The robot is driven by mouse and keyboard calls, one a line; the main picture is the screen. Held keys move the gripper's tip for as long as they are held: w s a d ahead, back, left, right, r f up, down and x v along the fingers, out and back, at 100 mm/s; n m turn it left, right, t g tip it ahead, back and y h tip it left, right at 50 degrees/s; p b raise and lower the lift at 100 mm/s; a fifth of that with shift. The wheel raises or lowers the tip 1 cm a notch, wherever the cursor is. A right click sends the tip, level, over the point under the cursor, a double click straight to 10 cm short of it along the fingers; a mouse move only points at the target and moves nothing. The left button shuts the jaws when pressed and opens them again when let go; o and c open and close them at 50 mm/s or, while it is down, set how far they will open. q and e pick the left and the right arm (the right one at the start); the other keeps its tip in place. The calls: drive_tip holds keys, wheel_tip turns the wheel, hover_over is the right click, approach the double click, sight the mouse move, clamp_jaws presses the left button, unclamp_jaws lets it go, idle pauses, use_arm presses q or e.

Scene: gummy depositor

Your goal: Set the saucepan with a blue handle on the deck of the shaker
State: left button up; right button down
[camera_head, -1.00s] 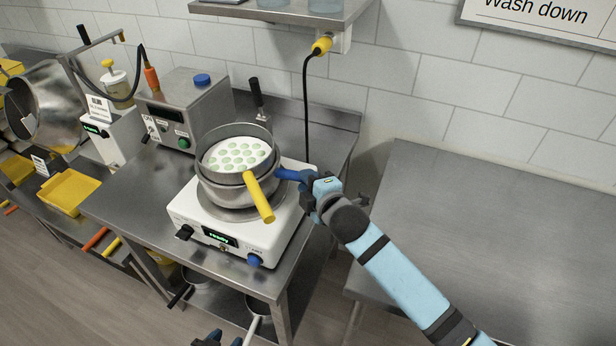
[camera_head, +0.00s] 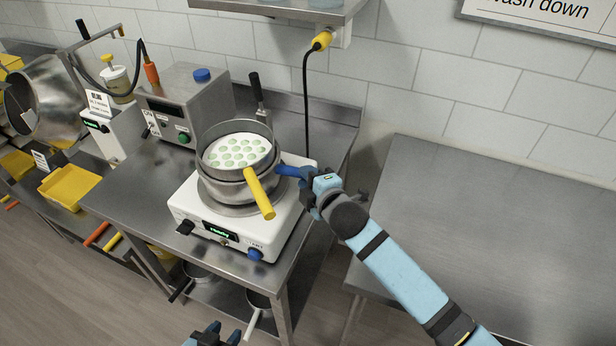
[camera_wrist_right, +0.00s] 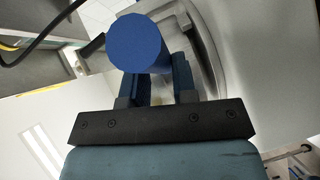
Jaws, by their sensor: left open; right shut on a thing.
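The steel saucepan with a blue handle (camera_head: 288,171) is on or just above the round deck of the white shaker (camera_head: 240,238); I cannot tell whether its base touches. A pan with a yellow handle (camera_head: 259,193) is stacked with it, and a white disc with several pale green spots (camera_head: 238,152) shows inside the rim. My right gripper (camera_head: 308,182) is shut on the blue handle, whose round end (camera_wrist_right: 138,44) shows between the fingers in the right wrist view. My left gripper (camera_head: 218,336) is open and empty at the bottom edge, away from the pans.
The shaker stands on a steel table (camera_head: 130,195) beside a steel control box (camera_head: 188,105). A black upright handle (camera_head: 257,88) is behind the pans. A yellow tray (camera_head: 68,187) is at left. The steel bench (camera_head: 490,220) at right is bare. Pans sit on the lower shelf.

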drive_tip(key=c, duration=0.9)
unclamp_jaws()
drive_tip(key=shift+r, duration=0.15)
drive_tip(key=shift+o, duration=0.4)
drive_tip(key=shift+f, duration=0.2)
drive_tip(key=b+v, duration=0.1)
drive_tip(key=v, duration=1.3)
drive_tip(key=shift+r+b, duration=0.2)
drive_tip(key=shift+b, duration=0.15)
drive_tip(key=s+d+f+m+g+h+p, duration=0.1)
drive_tip(key=s+d+f+m+h, duration=0.1)
drive_tip(key=s+d+f+m, duration=0.5)
drive_tip(key=s+d+f+m+g+h+p, duration=0.1)
drive_tip(key=s+d+f+m+h+p, duration=0.1)
drive_tip(key=s+d+f+m, duration=0.6)
wheel_tip(320, 180, down, 6)
drive_tip(key=s+m+h, duration=0.1)
drive_tip(key=s+m, duration=0.1)
drive_tip(key=m, duration=0.2)
drive_tip(key=shift+s+g, duration=0.3)
drive_tip(key=shift+s, duration=0.05)
